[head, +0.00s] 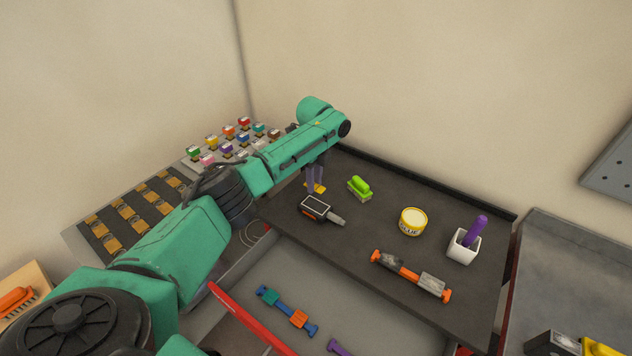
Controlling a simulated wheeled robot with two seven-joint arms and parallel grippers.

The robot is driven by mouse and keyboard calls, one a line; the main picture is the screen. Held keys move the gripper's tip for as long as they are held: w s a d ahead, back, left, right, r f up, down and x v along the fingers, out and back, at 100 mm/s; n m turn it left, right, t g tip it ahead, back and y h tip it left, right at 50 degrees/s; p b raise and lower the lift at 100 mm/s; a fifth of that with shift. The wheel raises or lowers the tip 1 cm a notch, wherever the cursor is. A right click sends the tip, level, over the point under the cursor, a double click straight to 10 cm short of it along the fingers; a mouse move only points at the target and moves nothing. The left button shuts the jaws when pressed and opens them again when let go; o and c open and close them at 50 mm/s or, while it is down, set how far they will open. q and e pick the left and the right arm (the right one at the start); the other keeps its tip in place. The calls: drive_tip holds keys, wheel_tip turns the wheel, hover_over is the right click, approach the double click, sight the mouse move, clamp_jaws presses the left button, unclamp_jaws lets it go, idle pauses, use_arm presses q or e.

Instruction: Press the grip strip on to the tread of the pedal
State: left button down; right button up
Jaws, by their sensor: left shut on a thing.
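The pedal (316,206), a dark block with a pale-edged black top face and a grey stem pointing right, lies on the dark rubber mat near its left edge. My left gripper (316,186) points down just behind the pedal. It is shut on a small yellow piece (319,188), which seems to be the grip strip. The fingers hide part of the piece. It shows just beyond the pedal's far edge in the picture; I cannot tell its height or whether it touches anything. My right gripper is not in view.
A green brush (360,187), a yellow glue tub (412,221), a white cup (464,247) with a purple handle and an orange-grey tool (411,276) stand or lie on the mat (450,195). A rack of coloured knobs (228,143) is behind my left arm. An open drawer (350,310) is below.

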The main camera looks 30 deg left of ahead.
sight(316, 185)
use_arm(q)
drive_tip(key=shift+w+f, duration=0.1)
drive_tip(key=shift+w, duration=0.15)
drive_tip(key=shift+w+f, duration=0.15)
drive_tip(key=shift+f, duration=0.35)
drive_tip(key=shift+w+f, duration=0.15)
drive_tip(key=shift+f, duration=0.35)
drive_tip(key=shift+s+f+b, duration=0.25)
drive_tip(key=shift+f+b, duration=0.8)
drive_tip(key=shift+b, duration=0.05)
drive_tip(key=shift+w+f, duration=0.15)
drive_tip(key=shift+f, duration=0.3)
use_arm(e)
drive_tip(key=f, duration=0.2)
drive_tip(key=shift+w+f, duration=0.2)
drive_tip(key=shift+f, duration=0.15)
use_arm(q)
drive_tip(key=shift+r, duration=0.15)
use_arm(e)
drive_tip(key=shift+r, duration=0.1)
